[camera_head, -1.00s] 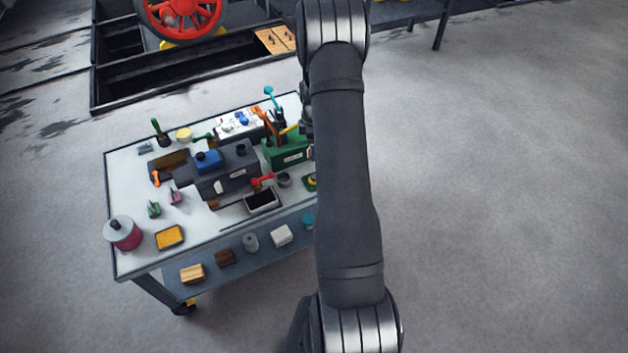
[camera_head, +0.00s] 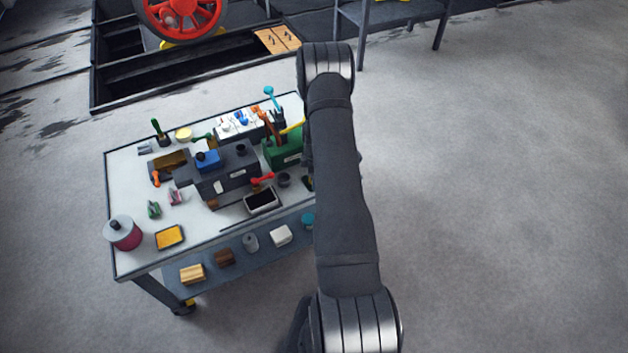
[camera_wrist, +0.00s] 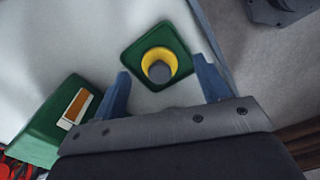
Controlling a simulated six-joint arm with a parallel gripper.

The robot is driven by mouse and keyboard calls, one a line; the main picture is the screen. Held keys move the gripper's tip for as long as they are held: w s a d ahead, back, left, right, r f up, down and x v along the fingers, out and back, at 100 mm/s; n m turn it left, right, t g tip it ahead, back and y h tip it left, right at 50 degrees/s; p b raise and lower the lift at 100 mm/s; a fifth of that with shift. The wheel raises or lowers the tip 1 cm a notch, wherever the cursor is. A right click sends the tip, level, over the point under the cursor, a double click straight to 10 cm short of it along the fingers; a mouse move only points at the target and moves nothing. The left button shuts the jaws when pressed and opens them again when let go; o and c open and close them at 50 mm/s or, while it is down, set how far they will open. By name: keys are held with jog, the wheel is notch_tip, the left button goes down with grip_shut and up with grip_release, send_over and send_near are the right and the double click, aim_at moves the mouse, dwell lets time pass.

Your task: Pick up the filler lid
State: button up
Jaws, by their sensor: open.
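In the wrist view, a green square plate (camera_wrist: 183,82) with a raised yellow ring (camera_wrist: 151,56) and a grey round knob (camera_wrist: 159,72) in the ring lies on the white cart top. I take this piece to be the filler lid, though its name is not marked. My gripper (camera_wrist: 161,65) is open and empty, with one blue finger on each side of the yellow ring. Whether the fingers are level with the ring or above it, I cannot tell. In the head view my arm hides the gripper and most of this piece.
A green box (camera_wrist: 57,118) with an orange and white label stands to the left of my fingers. The cart edge (camera_wrist: 211,32) runs to the right, with the floor beyond. In the head view a dark machine block (camera_head: 228,182) and several small items crowd the white cart top (camera_head: 130,183).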

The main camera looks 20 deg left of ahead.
jog(key=shift+f, duration=0.5)
jog(key=c, duration=1.1)
jog(key=shift+c, duration=0.2)
jog(key=shift+r, duration=0.15)
